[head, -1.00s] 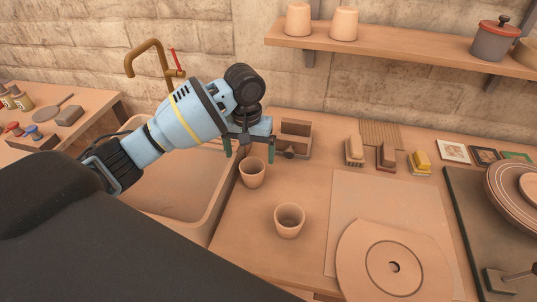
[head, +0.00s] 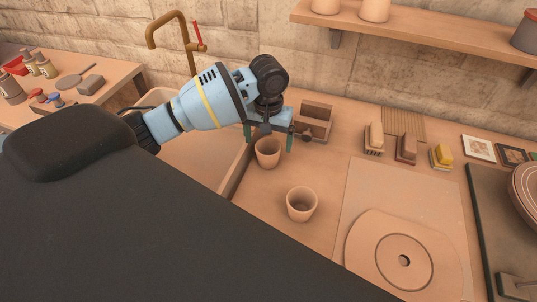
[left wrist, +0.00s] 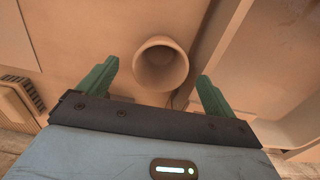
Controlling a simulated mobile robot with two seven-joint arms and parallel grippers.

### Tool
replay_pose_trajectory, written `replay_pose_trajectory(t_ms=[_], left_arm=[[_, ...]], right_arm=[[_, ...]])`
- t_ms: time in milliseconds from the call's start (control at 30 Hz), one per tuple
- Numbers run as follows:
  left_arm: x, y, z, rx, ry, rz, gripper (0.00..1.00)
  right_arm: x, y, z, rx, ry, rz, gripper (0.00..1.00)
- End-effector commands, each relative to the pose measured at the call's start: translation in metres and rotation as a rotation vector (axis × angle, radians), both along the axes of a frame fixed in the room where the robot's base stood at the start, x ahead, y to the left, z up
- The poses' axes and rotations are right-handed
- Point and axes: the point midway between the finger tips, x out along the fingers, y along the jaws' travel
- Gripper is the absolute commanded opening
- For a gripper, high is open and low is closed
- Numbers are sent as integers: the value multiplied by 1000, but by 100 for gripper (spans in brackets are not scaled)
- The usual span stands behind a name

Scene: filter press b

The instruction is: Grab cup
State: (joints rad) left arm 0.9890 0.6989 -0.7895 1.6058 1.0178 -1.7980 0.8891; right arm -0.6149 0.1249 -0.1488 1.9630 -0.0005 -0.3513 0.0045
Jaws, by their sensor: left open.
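Two plain clay cups stand upright on the counter. The farther cup (head: 268,154) is close to the sink edge, right below my left gripper (head: 268,142). The nearer cup (head: 301,205) stands apart, toward the front. My left gripper is open, its green fingers spread to either side of the farther cup in the head view. In the left wrist view one cup (left wrist: 161,64) shows its round mouth, ahead of and between the open fingers (left wrist: 158,88), apart from both. My right gripper is not in view.
A sink (head: 188,160) with a brass tap (head: 178,38) lies left of the cups. A wooden box (head: 316,120) stands just behind the gripper. Brushes (head: 374,138), a board (head: 350,190) and a round plate (head: 400,255) lie to the right.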

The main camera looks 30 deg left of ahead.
Motion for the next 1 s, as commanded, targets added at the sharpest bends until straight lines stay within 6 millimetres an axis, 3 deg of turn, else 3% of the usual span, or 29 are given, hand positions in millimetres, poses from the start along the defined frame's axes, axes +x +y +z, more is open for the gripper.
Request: replay_pose_trajectory(t_ms=[200, 500, 867, 1000], left_arm=[[-1, 0, -29, 1, 2, 0, 92], [-1, 0, -32, 1, -1, -1, 92], [-1, 0, -32, 1, -1, -1, 46], [-1, 0, -31, 1, -2, -1, 43]], right_arm=[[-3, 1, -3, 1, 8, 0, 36], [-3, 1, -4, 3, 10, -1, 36], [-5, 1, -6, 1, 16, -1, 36], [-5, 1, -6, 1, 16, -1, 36]])
